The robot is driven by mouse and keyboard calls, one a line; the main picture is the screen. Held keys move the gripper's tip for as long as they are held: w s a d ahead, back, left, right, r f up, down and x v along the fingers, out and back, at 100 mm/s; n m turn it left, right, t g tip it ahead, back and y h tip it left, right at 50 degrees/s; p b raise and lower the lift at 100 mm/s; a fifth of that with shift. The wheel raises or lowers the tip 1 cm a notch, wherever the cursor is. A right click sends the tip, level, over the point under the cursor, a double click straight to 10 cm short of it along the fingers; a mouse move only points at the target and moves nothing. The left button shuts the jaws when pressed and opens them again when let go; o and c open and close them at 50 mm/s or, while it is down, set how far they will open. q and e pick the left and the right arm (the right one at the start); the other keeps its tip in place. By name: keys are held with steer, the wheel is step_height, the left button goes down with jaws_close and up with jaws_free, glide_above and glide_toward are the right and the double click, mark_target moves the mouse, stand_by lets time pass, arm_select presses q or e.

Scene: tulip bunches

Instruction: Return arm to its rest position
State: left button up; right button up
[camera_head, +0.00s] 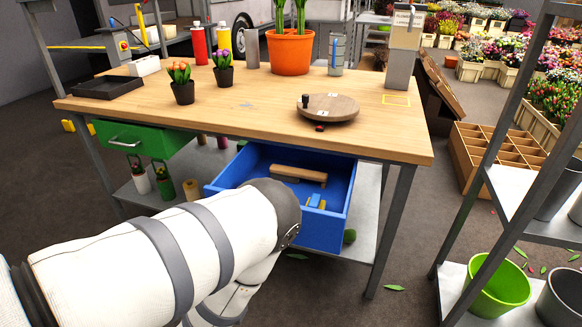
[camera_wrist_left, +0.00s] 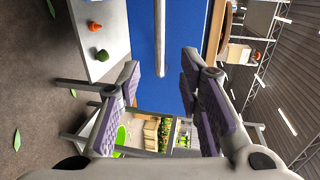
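My left arm (camera_head: 150,260) in its white sleeve reaches in from the lower left of the head view, its end in front of the blue drawer (camera_head: 332,233). Its gripper is hidden there. In the left wrist view my left gripper (camera_wrist_left: 160,62) is open, with its purple-padded fingers apart. The blue drawer front (camera_wrist_left: 185,30) lies beyond the fingers, and its grey bar handle (camera_wrist_left: 160,35) shows in line with the gap. I cannot tell whether the handle is touched. The drawer is pulled out and holds a wooden piece (camera_head: 298,174). My right gripper is not in view.
The wooden table (camera_head: 250,113) carries potted tulips (camera_head: 183,92), an orange pot (camera_head: 291,53) and a round wooden disc (camera_head: 335,108). A green drawer (camera_head: 140,138) sits at left. A metal rack (camera_head: 525,185) with a green bucket (camera_head: 500,290) stands at right.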

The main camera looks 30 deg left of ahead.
arm_select(q)
steer(key=s+d+f+n+g+p, duration=0.1)
steer(key=s+f+n+g, duration=0.25)
steer(key=s, duration=0.25)
steer(key=s+d+f+n+g+h+p, duration=0.1)
steer(key=s+f+n+g, duration=0.15)
steer(key=s+g, duration=0.2)
steer(key=s+d+f+n+g+p, duration=0.1)
steer(key=s+f+n+g, duration=0.2)
steer(key=s, duration=0.4)
steer(key=s+d+r+n+g+h, duration=0.1)
steer(key=s+d+r+n+g, duration=0.1)
steer(key=s, duration=0.5)
steer(key=s+d+r+n+g+h, duration=0.1)
steer(key=s+d+n+g, duration=0.3)
steer(key=s, duration=0.4)
steer(key=shift+r+n+g+h+p, duration=0.3)
steer(key=shift+r+g, duration=0.1)
steer(key=shift+r, duration=0.1)
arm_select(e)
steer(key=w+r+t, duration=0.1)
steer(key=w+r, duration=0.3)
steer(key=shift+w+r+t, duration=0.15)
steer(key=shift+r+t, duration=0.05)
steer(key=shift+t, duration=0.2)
